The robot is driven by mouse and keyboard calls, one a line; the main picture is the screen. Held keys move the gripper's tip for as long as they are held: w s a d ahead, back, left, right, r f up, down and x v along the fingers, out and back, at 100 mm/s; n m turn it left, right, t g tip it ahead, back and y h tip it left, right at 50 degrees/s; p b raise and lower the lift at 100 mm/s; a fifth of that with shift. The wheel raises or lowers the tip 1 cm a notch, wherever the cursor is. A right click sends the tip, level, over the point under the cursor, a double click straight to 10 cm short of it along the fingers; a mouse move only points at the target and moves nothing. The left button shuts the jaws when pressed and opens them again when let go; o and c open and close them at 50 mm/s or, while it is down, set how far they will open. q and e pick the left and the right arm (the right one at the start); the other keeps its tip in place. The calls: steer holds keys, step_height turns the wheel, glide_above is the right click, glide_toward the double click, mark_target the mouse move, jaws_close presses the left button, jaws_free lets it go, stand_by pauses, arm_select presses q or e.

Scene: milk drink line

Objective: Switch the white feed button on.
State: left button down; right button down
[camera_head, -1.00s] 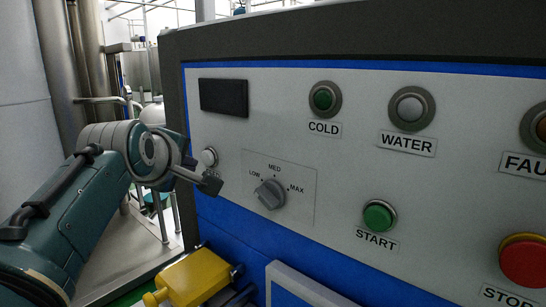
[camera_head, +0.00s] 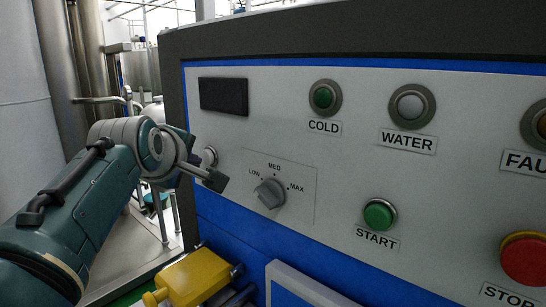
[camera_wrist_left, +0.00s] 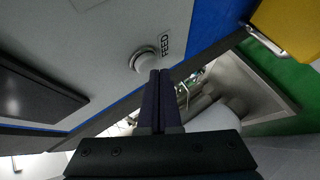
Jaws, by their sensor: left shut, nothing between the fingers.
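The white feed button (camera_head: 209,157) is a round knob in a grey ring at the left end of the control panel (camera_head: 330,150). In the left wrist view the button (camera_wrist_left: 144,61) shows whole, beside its FEED label (camera_wrist_left: 164,45). My left gripper (camera_head: 215,181) is shut and empty, its fingers pointing at the panel. In the left wrist view its fingertips (camera_wrist_left: 160,73) lie at the button's lower right edge; I cannot tell whether they touch it. In the head view the gripper partly covers the button's surroundings and hides its label. My right gripper is not in view.
The LOW-MED-MAX dial (camera_head: 270,193) is just right of my left fingertips. A green START button (camera_head: 379,214) and red STOP button (camera_head: 525,259) are farther right. A yellow part (camera_head: 200,277) juts out below. A dark display (camera_head: 223,97) is above.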

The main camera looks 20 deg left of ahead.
arm_select(q)
steer(key=shift+w+d+b, duration=0.2)
steer(key=shift+w+b, duration=0.1)
steer(key=shift+w, duration=0.1)
stand_by(0.7)
steer(key=shift+s+a+p, duration=0.35)
steer(key=shift+s+p, duration=0.5)
steer(key=shift+p, duration=0.3)
steer(key=s+p, duration=0.1)
steer(key=p, duration=0.1)
steer(key=s+a+p, duration=0.1)
steer(key=s, duration=0.1)
steer(key=s+a+p, duration=0.1)
steer(key=s+p, duration=0.1)
steer(key=shift+s+a+p, duration=0.15)
steer(key=shift+s+p, duration=0.1)
steer(key=shift+p, duration=0.1)
